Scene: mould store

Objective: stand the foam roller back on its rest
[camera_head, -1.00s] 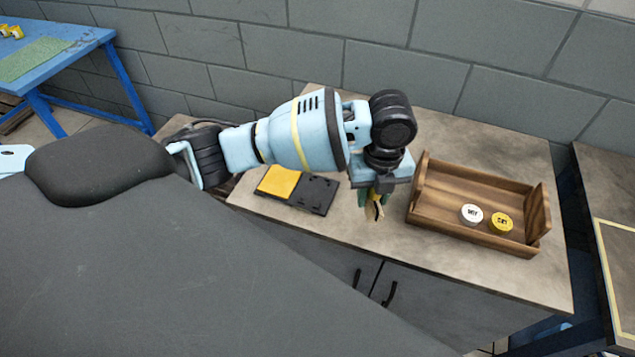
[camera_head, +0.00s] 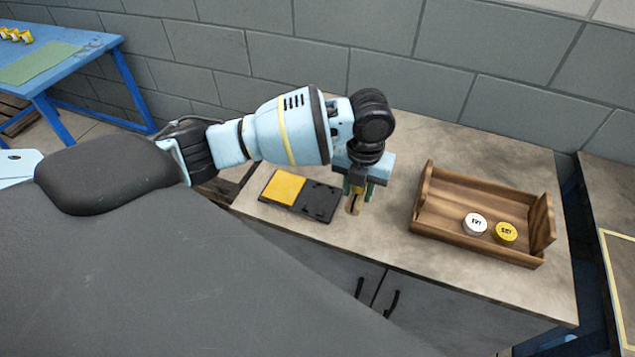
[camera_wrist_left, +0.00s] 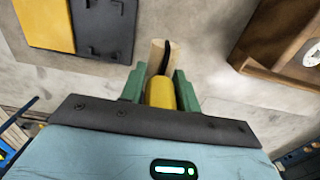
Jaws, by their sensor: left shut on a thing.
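My left gripper (camera_head: 357,188) is shut on the foam roller (camera_head: 353,207) and holds it over the worktop, just right of the black plate. In the left wrist view, the green fingertips (camera_wrist_left: 160,88) close on its yellow handle (camera_wrist_left: 160,94), with a dark curved wire and a tan roller end (camera_wrist_left: 157,55) beyond. The black plate (camera_head: 319,202) has a yellow pad (camera_head: 284,188) on its left part and small raised clips on its bare right part. It appears to be the rest, but I cannot be sure. My right gripper is not in view.
A wooden tray (camera_head: 470,249) with a white round tub (camera_head: 474,223) and a yellow one (camera_head: 506,232) stands to the right. Worktop (camera_head: 385,225) between plate and tray is clear. A grey block wall (camera_head: 430,70) stands behind. A blue table (camera_head: 75,60) is far left.

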